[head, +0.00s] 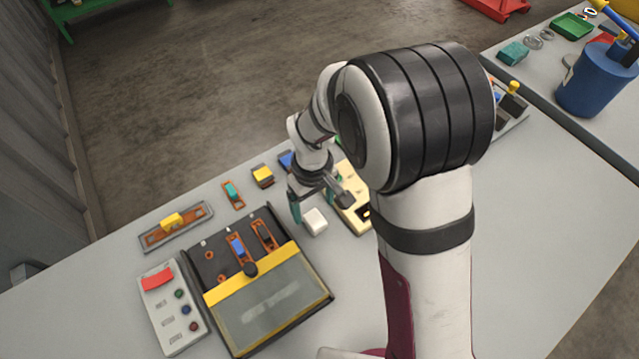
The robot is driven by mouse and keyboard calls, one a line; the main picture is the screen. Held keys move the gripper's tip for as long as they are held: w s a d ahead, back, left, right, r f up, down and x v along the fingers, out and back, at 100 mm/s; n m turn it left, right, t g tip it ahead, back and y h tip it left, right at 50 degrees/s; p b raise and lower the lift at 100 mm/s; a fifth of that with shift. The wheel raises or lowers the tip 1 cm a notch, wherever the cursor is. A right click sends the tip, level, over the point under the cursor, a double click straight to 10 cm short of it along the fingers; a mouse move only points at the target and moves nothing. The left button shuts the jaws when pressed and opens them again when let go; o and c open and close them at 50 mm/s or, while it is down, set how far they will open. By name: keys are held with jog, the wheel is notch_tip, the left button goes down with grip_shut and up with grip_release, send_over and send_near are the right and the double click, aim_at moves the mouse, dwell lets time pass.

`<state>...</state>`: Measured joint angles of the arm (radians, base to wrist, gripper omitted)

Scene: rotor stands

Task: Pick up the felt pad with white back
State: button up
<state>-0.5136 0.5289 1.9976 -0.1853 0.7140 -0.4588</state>
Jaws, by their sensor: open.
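A small white block (315,223), which looks like the felt pad with white back, lies on the grey table just right of a black case. Only its white faces show; any felt is hidden. My gripper (319,207) is open over it, with one finger to the left of the block and the other to its upper right. The fingers appear close to the block, but I cannot tell whether they touch it or how high they are.
The black case (322,292) with a yellow strip and grey cover stands left of the block. A cream tray (355,222) is close on the right, partly behind my arm. A yellow-and-dark block (262,176), a teal piece (232,193) and a button panel (172,308) lie leftward.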

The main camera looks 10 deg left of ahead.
aim_at(315, 219)
notch_tip(315, 219, down, 6)
jog(key=shift+r, duration=0.1)
grip_shut()
jog(key=shift+w+r, duration=0.1)
jog(key=shift+r, duration=0.45)
notch_tip(315, 219, up, 3)
jog(key=shift+f, duration=0.1)
jog(key=d+r, duration=0.7)
jog(key=d, duration=0.4)
jog(key=shift+s+d, duration=0.25)
jog(key=shift+d, duration=0.15)
